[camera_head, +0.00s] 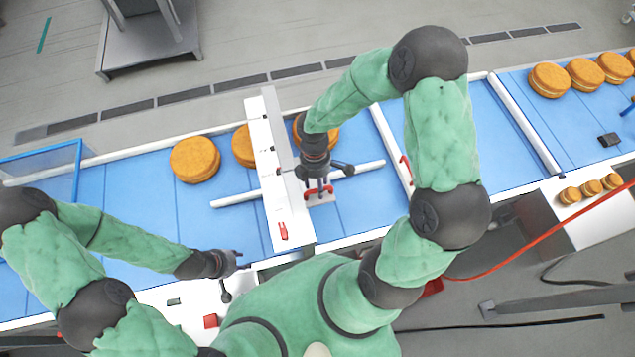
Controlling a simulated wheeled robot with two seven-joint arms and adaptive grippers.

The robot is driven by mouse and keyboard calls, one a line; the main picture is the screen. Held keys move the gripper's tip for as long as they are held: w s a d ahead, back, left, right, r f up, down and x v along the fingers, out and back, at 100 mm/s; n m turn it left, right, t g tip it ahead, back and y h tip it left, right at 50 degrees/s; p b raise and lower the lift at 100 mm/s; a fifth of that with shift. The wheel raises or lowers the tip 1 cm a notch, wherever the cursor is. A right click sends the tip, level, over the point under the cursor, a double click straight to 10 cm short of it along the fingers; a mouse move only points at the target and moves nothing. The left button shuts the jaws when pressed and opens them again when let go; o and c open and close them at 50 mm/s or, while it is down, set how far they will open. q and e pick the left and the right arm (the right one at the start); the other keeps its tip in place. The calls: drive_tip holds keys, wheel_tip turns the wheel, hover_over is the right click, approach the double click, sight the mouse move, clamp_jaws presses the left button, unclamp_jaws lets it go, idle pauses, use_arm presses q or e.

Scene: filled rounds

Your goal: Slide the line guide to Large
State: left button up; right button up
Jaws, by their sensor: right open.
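A white beam (262,165) with small dark marks and a red piece (283,231) near its front end spans the blue conveyor. A white rod (235,199) lies crosswise under it, showing on both sides; I cannot tell which part is the line guide. My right gripper (320,191) is open, pointing down just right of the beam, with red fingertips at a small pale block (321,199). I cannot tell whether they touch it. My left gripper (238,270) is low at the conveyor's front edge, left of the beam; its fingers are too unclear to judge.
Several more rounds (549,80) are at the far right. Small rounds (591,188) sit on a white side surface. A red cable (540,235) runs at the right.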

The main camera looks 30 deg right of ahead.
drive_tip(key=shift+w+f, duration=0.1)
clamp_jaws()
drive_tip(key=w, duration=0.2)
drive_tip(key=w+d, duration=0.1)
drive_tip(key=w, duration=0.2)
drive_tip(key=w+d, duration=0.1)
drive_tip(key=w, duration=0.2)
drive_tip(key=shift+b, duration=0.35)
unclamp_jaws()
drive_tip(key=shift+s, duration=0.1)
